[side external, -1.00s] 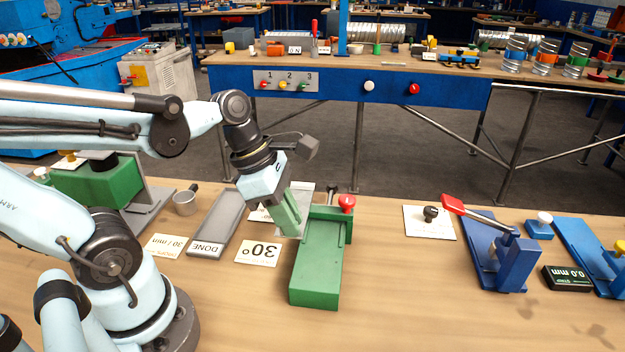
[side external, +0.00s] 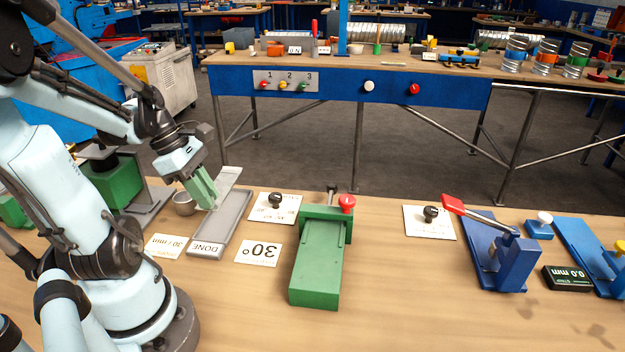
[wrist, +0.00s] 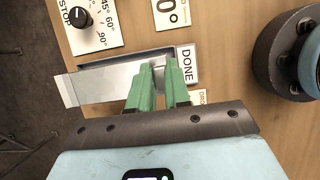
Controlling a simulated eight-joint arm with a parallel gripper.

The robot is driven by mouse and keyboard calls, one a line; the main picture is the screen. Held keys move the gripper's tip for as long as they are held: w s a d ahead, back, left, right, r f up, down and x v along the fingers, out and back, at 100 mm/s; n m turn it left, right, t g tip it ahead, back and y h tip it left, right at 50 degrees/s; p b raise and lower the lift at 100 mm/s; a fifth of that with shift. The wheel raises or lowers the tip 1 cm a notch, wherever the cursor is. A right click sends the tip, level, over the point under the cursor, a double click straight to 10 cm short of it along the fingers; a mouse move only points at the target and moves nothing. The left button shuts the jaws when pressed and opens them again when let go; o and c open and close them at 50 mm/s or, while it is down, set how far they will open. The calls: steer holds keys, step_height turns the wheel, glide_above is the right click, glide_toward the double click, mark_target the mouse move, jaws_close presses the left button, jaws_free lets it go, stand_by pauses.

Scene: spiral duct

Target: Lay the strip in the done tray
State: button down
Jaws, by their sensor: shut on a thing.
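My gripper (side external: 208,200) has green fingers that are shut on the strip (side external: 228,178), a flat light-metal piece. The strip is held over the done tray (side external: 226,240), a long grey tray with a DONE label at its near end. In the wrist view the strip (wrist: 100,84) extends left from the fingers (wrist: 158,85) and covers much of the tray (wrist: 135,56), whose upper edge shows. The strip looks slightly skewed to the tray. I cannot tell whether it touches the tray floor.
A metal cup (side external: 184,204) stands close left of the tray. Blue lever tools (side external: 500,250) stand further right.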

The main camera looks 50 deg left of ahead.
steer(key=shift+s+a+f, duration=0.1)
steer(key=shift+f, duration=3.7)
steer(key=c, duration=0.9)
jaws_free()
steer(key=shift+s, duration=0.1)
steer(key=shift+o, duration=0.3)
steer(key=shift+o, duration=1.4)
steer(key=shift+r, duration=3.5)
